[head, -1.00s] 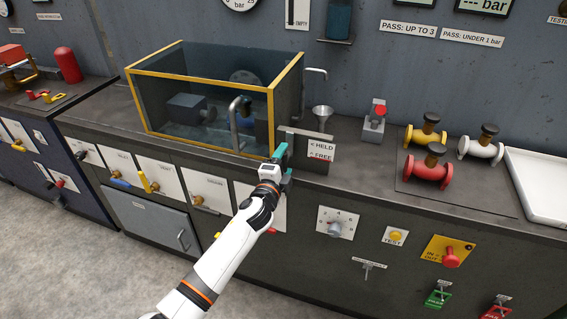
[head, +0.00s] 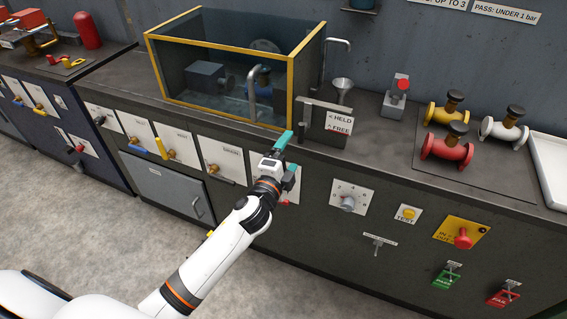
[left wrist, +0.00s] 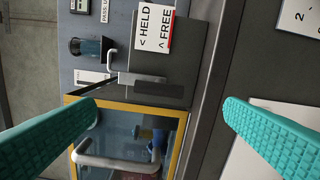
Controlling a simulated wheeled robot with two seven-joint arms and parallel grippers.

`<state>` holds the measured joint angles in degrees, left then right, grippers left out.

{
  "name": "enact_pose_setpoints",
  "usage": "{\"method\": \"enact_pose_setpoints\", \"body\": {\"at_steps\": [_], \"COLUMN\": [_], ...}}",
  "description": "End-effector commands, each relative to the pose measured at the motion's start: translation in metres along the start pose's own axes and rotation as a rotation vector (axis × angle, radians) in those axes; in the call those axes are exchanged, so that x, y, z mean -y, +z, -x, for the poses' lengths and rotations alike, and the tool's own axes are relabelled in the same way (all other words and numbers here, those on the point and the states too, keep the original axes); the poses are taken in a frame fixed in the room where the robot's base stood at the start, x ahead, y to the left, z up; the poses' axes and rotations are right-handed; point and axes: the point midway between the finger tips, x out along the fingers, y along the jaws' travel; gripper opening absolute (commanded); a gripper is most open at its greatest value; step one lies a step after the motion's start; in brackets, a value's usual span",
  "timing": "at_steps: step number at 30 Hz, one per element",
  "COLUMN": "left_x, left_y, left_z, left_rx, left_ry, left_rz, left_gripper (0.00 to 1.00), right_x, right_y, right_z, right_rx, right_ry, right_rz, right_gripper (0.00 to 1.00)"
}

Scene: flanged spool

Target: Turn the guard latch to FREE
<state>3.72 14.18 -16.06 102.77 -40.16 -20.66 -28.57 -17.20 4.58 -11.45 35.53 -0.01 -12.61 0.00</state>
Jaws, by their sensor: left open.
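The guard latch is a grey block (head: 312,119) with a sign (head: 340,122) reading HELD and FREE, on the counter at the right front corner of the yellow-framed tank. In the left wrist view the latch block (left wrist: 190,50) and its sign (left wrist: 155,25) show at the top, with a light grey bar (left wrist: 138,78) and a dark bar beside it. I cannot tell which mark the latch points to. My left gripper (head: 287,158) is open and empty, in front of the counter edge, below and left of the sign, apart from the latch. My right gripper is out of view.
The glass tank (head: 290,95) stands just behind and left of the latch. A funnel (head: 342,86) and a red-topped device (head: 396,100) stand behind and right of it. Several flanged spools, including a red one (head: 447,150), sit farther right. A dial (head: 348,202) is on the front panel.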

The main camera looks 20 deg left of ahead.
Motion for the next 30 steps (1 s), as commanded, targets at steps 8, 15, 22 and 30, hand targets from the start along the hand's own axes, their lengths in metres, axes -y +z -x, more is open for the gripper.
{"method": "enact_pose_setpoints", "body": {"at_steps": [8,15,22,30], "left_x": [0.001,0.0,0.0,0.074], "left_y": [0.0,0.0,0.0,-0.017], "left_z": [0.029,0.03,0.03,0.035], "left_rx": [-0.001,-0.001,-0.001,-0.041], "left_ry": [-0.001,0.0,0.0,-0.152], "left_rz": [-0.001,-0.001,-0.001,0.098], "left_gripper": [0.93,0.93,0.93,0.93], "right_x": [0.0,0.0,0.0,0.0], "right_y": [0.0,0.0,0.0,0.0], "right_z": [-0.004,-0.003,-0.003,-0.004], "right_rx": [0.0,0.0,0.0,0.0], "right_ry": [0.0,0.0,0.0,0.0], "right_rz": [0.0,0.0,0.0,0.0], "right_gripper": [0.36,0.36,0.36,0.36]}}
